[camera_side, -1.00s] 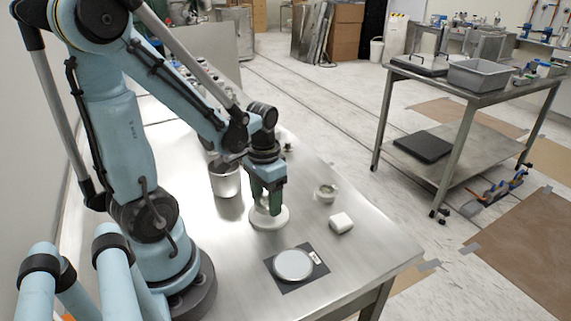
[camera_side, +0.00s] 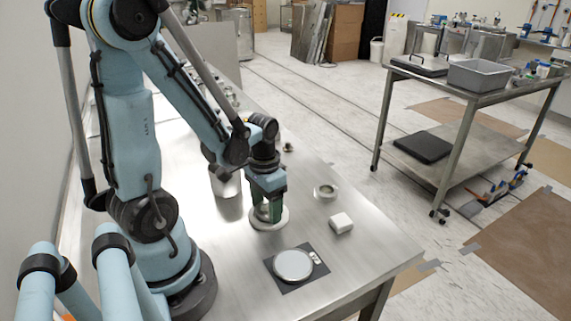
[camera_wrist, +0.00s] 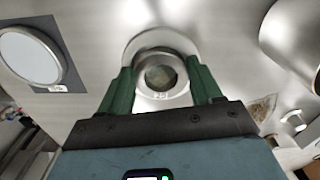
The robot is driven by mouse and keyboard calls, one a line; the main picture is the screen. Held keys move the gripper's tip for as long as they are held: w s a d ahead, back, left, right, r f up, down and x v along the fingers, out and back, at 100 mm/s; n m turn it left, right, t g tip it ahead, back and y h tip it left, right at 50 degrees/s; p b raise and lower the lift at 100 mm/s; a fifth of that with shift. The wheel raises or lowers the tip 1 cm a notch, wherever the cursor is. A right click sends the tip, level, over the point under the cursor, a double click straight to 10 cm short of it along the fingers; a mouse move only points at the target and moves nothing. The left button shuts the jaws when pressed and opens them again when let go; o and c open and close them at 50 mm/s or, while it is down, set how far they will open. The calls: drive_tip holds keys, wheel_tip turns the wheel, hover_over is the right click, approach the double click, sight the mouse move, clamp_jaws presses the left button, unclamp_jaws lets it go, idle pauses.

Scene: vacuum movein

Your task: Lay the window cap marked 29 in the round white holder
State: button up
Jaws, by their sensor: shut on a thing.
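My gripper (camera_side: 267,214) is shut on the window cap (camera_wrist: 161,76), a silvery ring around a dull greenish round pane. In the wrist view the cap sits between the two green fingers, with a small label reading about 29 at its near edge. The round white holder (camera_side: 268,224) stands on the metal table beneath the fingers. In the wrist view its pale rim (camera_wrist: 134,45) shows behind and around the far side of the cap. The cap is over or at the holder; whether it touches it cannot be told. The fingers hide part of both.
A white disc (camera_side: 293,264) lies on a dark mat (camera_side: 285,287) nearer the side camera.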

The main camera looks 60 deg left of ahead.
sight(266, 209)
drive_tip(key=o, duration=1.1)
drive_tip(key=shift+o, duration=0.5)
drive_tip(key=shift+d, duration=0.1)
wheel_tip(266, 209, up, 13)
drive_tip(key=w+d+m+t, duration=0.2)
drive_tip(key=w+d+t, duration=0.3)
drive_tip(key=d, duration=0.5)
drive_tip(key=shift+w+d+t, duration=0.15)
drive_tip(key=shift+w+t, duration=0.1)
drive_tip(key=shift+t, duration=0.85)
